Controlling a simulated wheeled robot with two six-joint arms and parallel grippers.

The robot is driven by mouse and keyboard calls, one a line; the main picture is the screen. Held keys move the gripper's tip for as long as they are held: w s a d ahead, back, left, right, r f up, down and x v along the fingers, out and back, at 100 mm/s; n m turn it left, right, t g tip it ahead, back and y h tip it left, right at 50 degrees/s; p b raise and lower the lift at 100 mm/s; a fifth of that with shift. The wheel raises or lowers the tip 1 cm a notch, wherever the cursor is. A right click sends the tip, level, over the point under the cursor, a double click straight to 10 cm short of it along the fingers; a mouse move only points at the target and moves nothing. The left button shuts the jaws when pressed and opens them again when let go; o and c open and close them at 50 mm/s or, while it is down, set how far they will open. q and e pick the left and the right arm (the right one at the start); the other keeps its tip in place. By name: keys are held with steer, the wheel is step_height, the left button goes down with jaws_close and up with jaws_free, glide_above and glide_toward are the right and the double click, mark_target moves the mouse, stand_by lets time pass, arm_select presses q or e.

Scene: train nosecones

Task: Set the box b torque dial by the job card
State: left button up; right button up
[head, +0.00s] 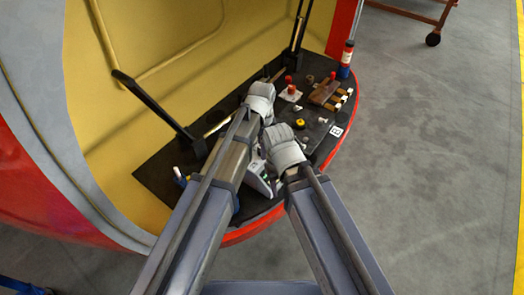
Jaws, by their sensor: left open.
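My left gripper (265,76) reaches over the dark shelf (160,172) inside the red and yellow nosecone; its jaws are small and partly hidden by its pale grey wrist. My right gripper (276,128) is lower and to the right, its fingers too hidden to judge. A small yellow and black knob (300,123) sits on the shelf just right of the grippers; I cannot tell whether it is the torque dial. A white square label (336,131) with a dark mark lies near the right edge. I cannot identify a job card or box b; a white device (262,181) is partly hidden between my arms.
A red knob stands on a white plate (291,94). A brown block (324,92) with white pieces is right of it. A black bar (150,100) slants on the left.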

arm_select(q)
steer(key=shift+f, duration=0.1)
steer(key=shift+c, duration=0.4)
jaws_close()
